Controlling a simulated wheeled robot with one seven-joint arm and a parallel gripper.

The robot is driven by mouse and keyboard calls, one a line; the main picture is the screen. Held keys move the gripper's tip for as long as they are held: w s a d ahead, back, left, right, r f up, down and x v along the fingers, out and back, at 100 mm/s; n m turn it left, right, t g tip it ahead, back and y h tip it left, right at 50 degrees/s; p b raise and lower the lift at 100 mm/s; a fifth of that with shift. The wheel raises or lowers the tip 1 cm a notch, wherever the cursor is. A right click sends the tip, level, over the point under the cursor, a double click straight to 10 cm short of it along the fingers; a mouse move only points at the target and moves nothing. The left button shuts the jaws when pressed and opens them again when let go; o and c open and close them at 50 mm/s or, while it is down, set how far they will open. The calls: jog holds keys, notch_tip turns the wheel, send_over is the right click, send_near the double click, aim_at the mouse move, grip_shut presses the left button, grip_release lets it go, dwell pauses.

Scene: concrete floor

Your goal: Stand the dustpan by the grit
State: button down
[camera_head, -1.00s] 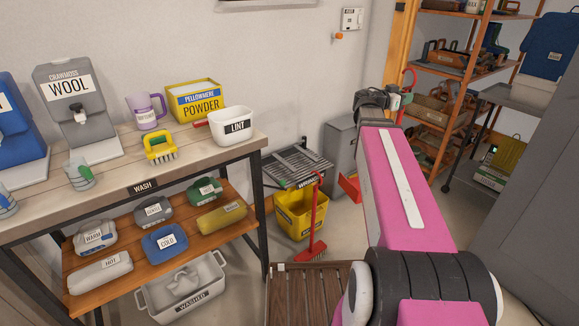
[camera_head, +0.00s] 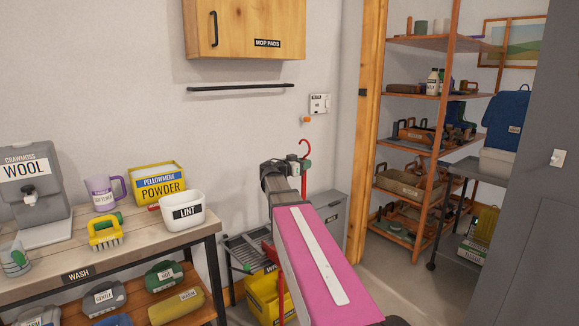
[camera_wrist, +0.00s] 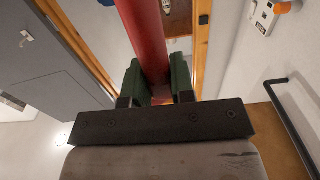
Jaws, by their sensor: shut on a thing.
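In the wrist view, the dark green fingers of my gripper (camera_wrist: 157,84) stand on either side of the thick red handle (camera_wrist: 147,40). The lower end of the held thing is mostly hidden behind my pink arm. A red part shows left of the arm; I cannot tell whether it belongs to the dustpan or the broom. I can read no grit label in any view.
A grey bin (camera_head: 331,213) stands against the wall behind my arm. A yellow bucket (camera_head: 262,297) is on the floor beside it. The wash table (camera_head: 140,244) is at left. An orange-framed shelf rack (camera_head: 412,192) and dark cart (camera_head: 458,170) stand at right. Some floor (camera_head: 388,262) is clear.

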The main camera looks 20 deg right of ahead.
jog(key=w+a+f, duration=0.1)
jog(key=w+a, duration=0.1)
jog(key=w, duration=0.6)
jog(key=shift+a+f, duration=0.25)
jog(key=shift+a, duration=0.15)
jog(key=shift+w, duration=0.1)
jog(key=c, duration=1)
grip_release()
jog(key=shift+f, duration=0.1)
jog(key=shift+o, duration=0.2)
